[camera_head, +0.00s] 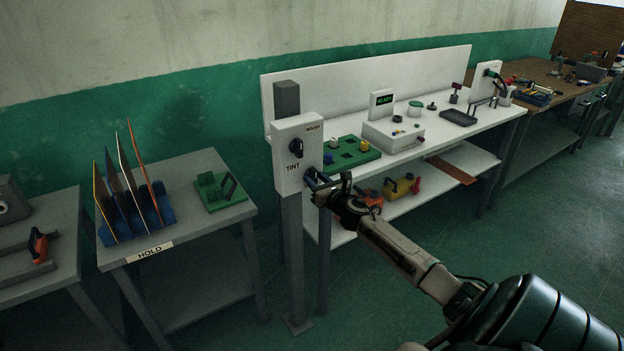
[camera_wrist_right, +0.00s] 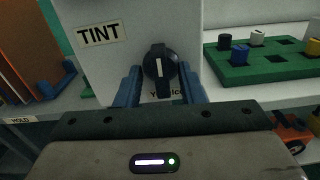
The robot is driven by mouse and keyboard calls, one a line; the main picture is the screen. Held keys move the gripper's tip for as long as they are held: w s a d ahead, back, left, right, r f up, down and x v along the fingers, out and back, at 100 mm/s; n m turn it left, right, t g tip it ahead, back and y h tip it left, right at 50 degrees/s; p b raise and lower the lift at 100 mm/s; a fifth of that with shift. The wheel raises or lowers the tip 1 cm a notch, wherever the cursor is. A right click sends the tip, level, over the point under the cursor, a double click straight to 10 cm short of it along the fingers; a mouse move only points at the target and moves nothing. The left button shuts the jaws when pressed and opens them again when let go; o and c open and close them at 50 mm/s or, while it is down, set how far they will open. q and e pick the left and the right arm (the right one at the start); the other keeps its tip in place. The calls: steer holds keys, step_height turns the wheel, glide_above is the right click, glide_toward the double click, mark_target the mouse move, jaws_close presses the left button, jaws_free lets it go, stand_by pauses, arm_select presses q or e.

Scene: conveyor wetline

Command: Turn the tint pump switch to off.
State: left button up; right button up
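A white switch box (camera_head: 284,180) stands on a grey post, with a TINT label (camera_wrist_right: 102,34). An upper black knob (camera_head: 296,148) sits above that label in the head view. In the right wrist view a round black knob (camera_wrist_right: 160,72) with a white pointer line, standing nearly upright, is below and right of TINT; another label beneath it is partly hidden. My right gripper (camera_head: 318,184) is at the box's lower front. Its blue fingers (camera_wrist_right: 160,88) are apart, one on each side of this knob; contact is not clear. My left gripper is not in view.
A white bench (camera_head: 415,158) with a green block board (camera_head: 350,153) is right of the box. A grey table (camera_head: 190,235) with a blue rack of upright panels is on the left. Open green floor lies in front.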

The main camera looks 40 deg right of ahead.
steer(key=shift+d, duration=0.15)
steer(key=shift+s+f+b, duration=0.15)
steer(key=shift+s+b, duration=0.15)
steer(key=s+a+b, duration=0.1)
steer(key=s+b, duration=0.4)
steer(key=s, duration=0.1)
steer(key=shift+s+a+r, duration=0.15)
steer(key=shift+a+r, duration=0.05)
stand_by(0.3)
